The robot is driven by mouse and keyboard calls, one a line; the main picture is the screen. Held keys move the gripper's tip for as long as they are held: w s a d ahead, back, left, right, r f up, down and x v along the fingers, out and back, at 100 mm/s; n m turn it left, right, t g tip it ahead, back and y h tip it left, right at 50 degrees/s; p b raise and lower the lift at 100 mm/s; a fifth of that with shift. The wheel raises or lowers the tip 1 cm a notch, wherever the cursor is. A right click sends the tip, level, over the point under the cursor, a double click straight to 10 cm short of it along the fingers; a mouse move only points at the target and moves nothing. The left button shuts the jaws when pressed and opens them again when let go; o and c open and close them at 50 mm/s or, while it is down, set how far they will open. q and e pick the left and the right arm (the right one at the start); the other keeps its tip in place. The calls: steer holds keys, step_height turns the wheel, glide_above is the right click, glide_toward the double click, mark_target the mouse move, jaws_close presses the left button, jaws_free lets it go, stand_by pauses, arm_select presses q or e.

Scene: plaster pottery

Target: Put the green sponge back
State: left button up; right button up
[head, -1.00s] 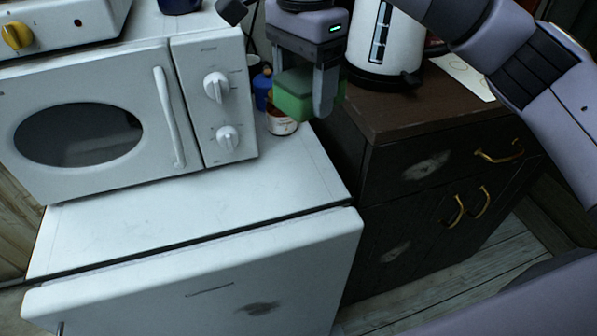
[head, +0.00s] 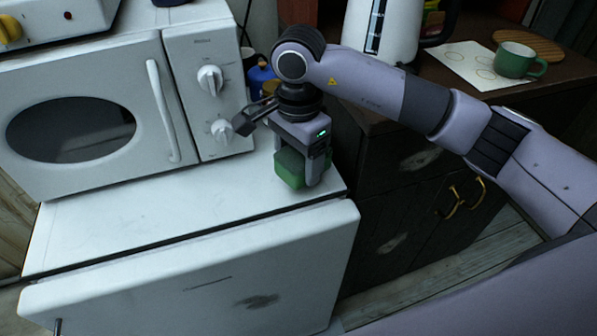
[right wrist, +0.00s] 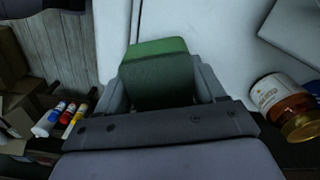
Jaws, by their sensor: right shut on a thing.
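The green sponge (head: 289,167) is a thick block held between the fingers of my right gripper (head: 302,176). In the head view it is low over the right end of the white fridge top (head: 170,215), near the front corner. I cannot tell whether it touches the surface. In the right wrist view the sponge (right wrist: 157,75) shows between both fingers of the gripper (right wrist: 162,88), with white surface behind it. My left gripper is in neither view.
A white microwave (head: 90,130) stands close on the left. A blue container (head: 262,80) is behind my wrist. A labelled jar (right wrist: 280,100) lies to the right in the wrist view. The dark cabinet (head: 400,150) on the right bears a kettle (head: 380,30) and a green mug (head: 515,60).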

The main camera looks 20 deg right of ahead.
mark_target(299, 155)
step_height(299, 155, down, 4)
steer(key=shift+f, duration=0.1)
steer(key=o, duration=1)
steer(key=shift+r, duration=0.45)
step_height(299, 155, up, 12)
steer(key=shift+f+b, duration=0.25)
steer(key=shift+b, duration=0.1)
